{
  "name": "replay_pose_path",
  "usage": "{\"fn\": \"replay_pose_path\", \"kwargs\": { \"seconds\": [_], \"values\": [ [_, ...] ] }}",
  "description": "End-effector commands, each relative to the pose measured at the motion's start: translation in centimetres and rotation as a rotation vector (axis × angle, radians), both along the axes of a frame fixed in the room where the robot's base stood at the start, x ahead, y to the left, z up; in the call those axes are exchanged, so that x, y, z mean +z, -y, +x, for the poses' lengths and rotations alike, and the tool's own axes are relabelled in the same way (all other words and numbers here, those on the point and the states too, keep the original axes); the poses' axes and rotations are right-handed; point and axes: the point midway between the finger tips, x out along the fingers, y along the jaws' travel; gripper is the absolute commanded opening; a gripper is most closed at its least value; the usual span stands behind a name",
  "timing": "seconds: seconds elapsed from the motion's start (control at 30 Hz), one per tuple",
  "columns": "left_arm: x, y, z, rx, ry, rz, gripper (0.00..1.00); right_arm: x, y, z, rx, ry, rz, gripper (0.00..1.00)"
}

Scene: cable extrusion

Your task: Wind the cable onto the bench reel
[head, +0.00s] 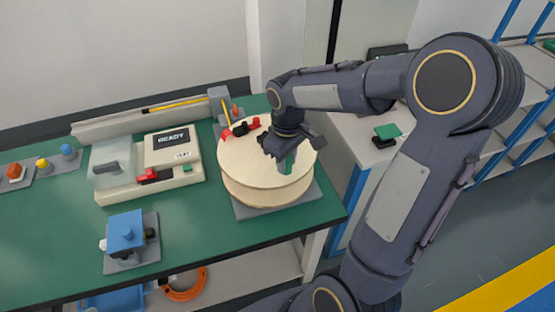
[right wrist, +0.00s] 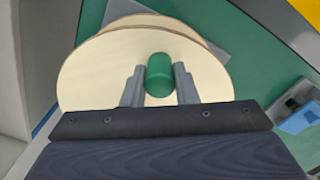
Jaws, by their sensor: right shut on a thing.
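The bench reel (head: 240,160) is a pale wooden drum with round flanges on a grey base plate, at the right end of the green bench. A green crank handle (head: 289,166) stands up from its top flange. My right gripper (head: 284,160) is shut around this handle. In the right wrist view the handle (right wrist: 159,78) sits between the two grey fingers, above the reel flange (right wrist: 95,75). A yellow and black cable length (head: 185,103) lies along the back channel. A red and black clamp-like piece (head: 240,129) is at the reel's back edge. My left gripper is out of view.
A beige machine reading READY (head: 172,143) stands left of the reel. A blue device (head: 126,232) on a grey plate is near the front edge. An orange coil (head: 185,285) lies on the lower shelf. My right arm covers much of the right side.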

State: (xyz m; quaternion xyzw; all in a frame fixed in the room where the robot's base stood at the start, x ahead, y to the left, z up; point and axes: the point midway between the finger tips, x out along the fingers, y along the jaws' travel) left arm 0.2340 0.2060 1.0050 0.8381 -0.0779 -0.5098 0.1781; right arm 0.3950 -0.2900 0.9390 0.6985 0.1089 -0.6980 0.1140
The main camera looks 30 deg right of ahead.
Motion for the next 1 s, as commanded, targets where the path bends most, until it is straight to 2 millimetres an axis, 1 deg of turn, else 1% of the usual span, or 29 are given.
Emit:
{"fn": "replay_pose_path", "kwargs": {
  "seconds": [0.03,0.27,0.57,0.8,1.0],
  "values": [
    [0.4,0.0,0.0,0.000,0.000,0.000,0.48,0.2,0.6,0.0,0.039,0.001,-0.002,0.00],
    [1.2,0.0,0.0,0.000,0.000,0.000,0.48,0.2,2.8,0.4,0.258,0.001,-0.002,0.00],
    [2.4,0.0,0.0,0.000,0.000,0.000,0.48,0.2,5.4,1.5,0.543,0.001,-0.002,0.00],
    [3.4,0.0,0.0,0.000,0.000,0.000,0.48,0.2,7.2,2.9,0.772,0.001,-0.001,0.00],
    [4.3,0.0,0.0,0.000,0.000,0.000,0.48,0.2,8.4,4.3,0.963,0.001,-0.001,0.00]
  ]
}}
